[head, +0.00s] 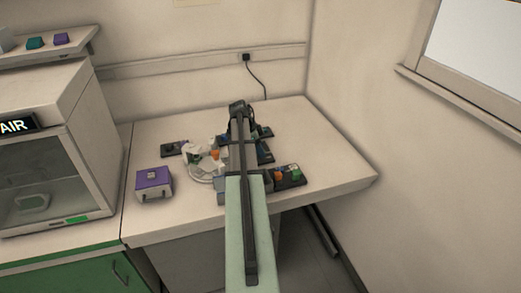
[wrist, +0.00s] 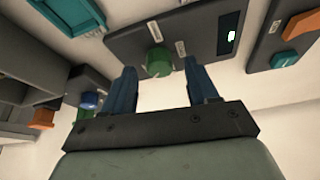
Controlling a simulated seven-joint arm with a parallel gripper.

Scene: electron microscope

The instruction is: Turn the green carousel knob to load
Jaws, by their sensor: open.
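In the wrist view, a green knob (wrist: 159,61) sits on a dark panel (wrist: 203,35) with small white labels and a small lit display. My gripper (wrist: 162,72) is open, with one blue finger to each side of the knob in the picture. A gap shows between each finger and the knob. I cannot tell how far the fingertips are from the panel. The label text is too small to read. In the head view, my arm covers the middle of the bench, and I cannot pick out this knob or my fingertips there.
In the wrist view, a panel with an orange part (wrist: 302,25) and a teal part (wrist: 284,59) is at right. A purple box (head: 153,184) stands on the bench (head: 325,150) in the head view; the bench's right side is clear.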

